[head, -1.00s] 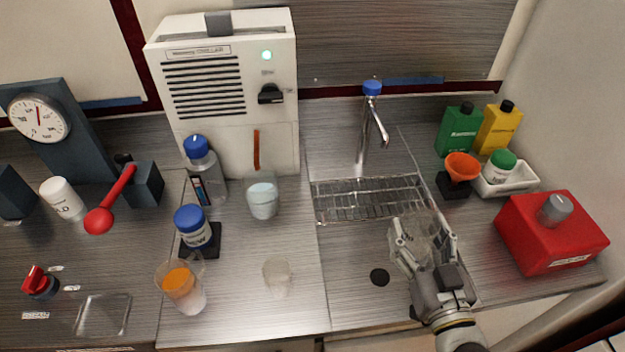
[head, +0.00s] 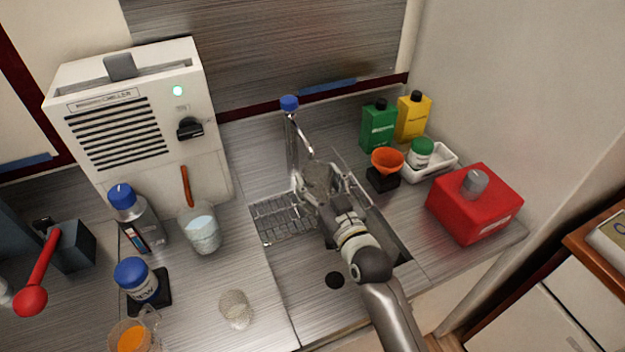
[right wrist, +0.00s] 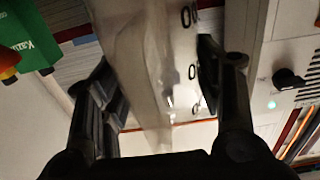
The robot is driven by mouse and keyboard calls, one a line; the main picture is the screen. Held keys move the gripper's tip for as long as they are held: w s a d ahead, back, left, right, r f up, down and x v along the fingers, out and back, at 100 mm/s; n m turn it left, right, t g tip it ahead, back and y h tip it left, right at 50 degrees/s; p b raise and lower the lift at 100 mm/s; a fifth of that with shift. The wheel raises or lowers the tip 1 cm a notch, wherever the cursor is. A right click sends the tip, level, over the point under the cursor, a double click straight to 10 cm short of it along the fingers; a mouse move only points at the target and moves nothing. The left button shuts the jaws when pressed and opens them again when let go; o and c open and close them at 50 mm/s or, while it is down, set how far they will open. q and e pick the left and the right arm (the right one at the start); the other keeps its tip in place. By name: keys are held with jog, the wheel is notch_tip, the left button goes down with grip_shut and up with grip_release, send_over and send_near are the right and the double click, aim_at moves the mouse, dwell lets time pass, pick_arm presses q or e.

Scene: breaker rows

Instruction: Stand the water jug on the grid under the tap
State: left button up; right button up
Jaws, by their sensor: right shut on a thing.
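The water jug (head: 318,176) is clear and see-through, hard to make out against the steel. My right gripper (head: 326,190) is shut on it, just below the tap spout. In the right wrist view the clear jug (right wrist: 143,70) stands between the two dark fingers (right wrist: 165,105). The tap (head: 291,140) is chrome with a blue top. The wire grid (head: 278,226) lies at the back of the sink, and my gripper and the jug cover its right part. I cannot tell whether the jug's base touches the grid. My left gripper is not in view.
A white chiller (head: 130,120) stands at the left, with a glass of water (head: 203,235) in front. An orange funnel (head: 387,161), green bottle (head: 378,128) and red box (head: 473,205) stand right of the sink. The front sink floor near the drain (head: 335,280) is clear.

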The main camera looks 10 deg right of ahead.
aim_at(312, 172)
jog(key=w, duration=0.3)
jog(key=shift+w+a, duration=0.1)
jog(key=shift+a, duration=0.2)
notch_tip(312, 172, down, 3)
jog(key=shift+f+p, duration=0.2)
jog(key=shift+p, duration=0.15)
jog(key=shift+f, duration=0.1)
jog(key=shift+f, duration=0.1)
jog(key=o, duration=1)
jog(key=shift+o, duration=0.2)
jog(key=shift+s+d+b, duration=0.2)
jog(key=shift+s+d, duration=0.05)
jog(key=shift+s, duration=1)
jog(key=shift+s+d+b, duration=0.2)
jog(key=shift+s+d, duration=0.05)
jog(key=shift+s, duration=1)
jog(key=shift+s+d+b, duration=0.2)
jog(key=shift+s+d, duration=0.05)
jog(key=shift+s, duration=1)
jog(key=shift+r, duration=0.25)
